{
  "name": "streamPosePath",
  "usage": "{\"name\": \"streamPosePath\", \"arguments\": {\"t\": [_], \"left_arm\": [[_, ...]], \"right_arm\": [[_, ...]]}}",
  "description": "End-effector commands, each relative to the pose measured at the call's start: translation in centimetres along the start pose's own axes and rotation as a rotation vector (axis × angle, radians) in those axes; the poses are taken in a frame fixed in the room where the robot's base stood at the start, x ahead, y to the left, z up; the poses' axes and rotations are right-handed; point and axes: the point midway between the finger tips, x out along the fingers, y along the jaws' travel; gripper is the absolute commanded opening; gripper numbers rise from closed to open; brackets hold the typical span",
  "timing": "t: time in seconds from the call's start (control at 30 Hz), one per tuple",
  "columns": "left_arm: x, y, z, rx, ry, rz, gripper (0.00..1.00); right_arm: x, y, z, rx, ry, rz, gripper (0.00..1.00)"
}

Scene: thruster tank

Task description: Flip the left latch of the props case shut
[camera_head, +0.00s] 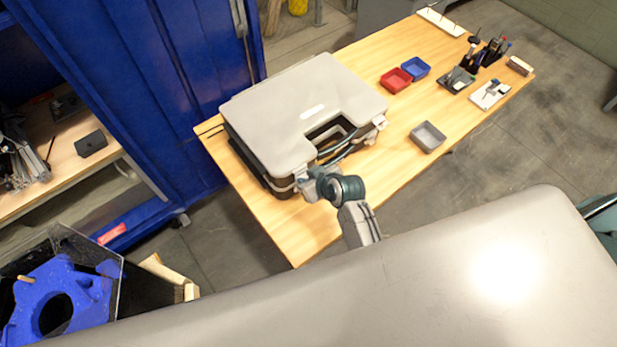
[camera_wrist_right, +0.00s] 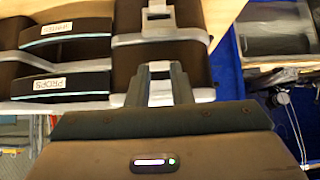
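The props case (camera_head: 275,105) lies on the wooden table with its grey lid down. Its left latch (camera_head: 301,173) is at the near front corner, partly hidden by my right gripper. My right gripper (camera_head: 308,183) is at that latch, its arm coming from below. In the right wrist view, its two fingers (camera_wrist_right: 158,85) stand apart, with a light latch piece (camera_wrist_right: 159,67) at the gap between their tips. Another light catch piece shows farther up. I cannot tell contact or the latch's exact angle. The right latch (camera_head: 380,122) sticks out at the other corner. My left gripper is out of view.
The case handles carry PROPS labels (camera_wrist_right: 60,84). A grey bin (camera_head: 428,137), a red bin (camera_head: 396,80) and a blue bin (camera_head: 416,68) stand right of the case. The near part of the table (camera_head: 300,235) is clear. A blue cabinet (camera_head: 150,80) stands at the left.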

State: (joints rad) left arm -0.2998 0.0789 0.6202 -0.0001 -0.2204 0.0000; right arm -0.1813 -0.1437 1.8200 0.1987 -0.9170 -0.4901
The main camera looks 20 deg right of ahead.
Motion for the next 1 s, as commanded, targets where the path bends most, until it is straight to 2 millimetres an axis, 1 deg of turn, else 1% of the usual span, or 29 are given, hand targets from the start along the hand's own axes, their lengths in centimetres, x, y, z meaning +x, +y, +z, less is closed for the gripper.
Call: {"name": "streamPosePath", "arguments": {"t": [0.07,0.17,0.4,0.5,0.63,0.97,1.0], "left_arm": [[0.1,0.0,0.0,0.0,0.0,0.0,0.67],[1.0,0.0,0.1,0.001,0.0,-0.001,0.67],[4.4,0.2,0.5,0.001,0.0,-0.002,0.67],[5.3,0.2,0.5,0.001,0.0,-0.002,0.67],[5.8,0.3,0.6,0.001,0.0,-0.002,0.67],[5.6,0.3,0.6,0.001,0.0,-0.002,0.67],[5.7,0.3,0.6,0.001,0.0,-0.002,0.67]], "right_arm": [[0.1,0.0,0.1,0.0,0.003,0.0,0.0],[0.4,0.0,0.5,-0.001,0.033,0.0,0.0],[1.1,0.0,1.0,-0.001,0.184,-0.001,0.0],[1.1,0.0,0.9,-0.001,0.227,0.0,0.0],[1.0,0.0,0.7,0.0,0.26,0.001,0.0],[0.8,0.0,0.5,0.0,0.267,0.0,0.0],[0.8,0.0,0.5,0.0,0.266,0.0,0.26]]}}
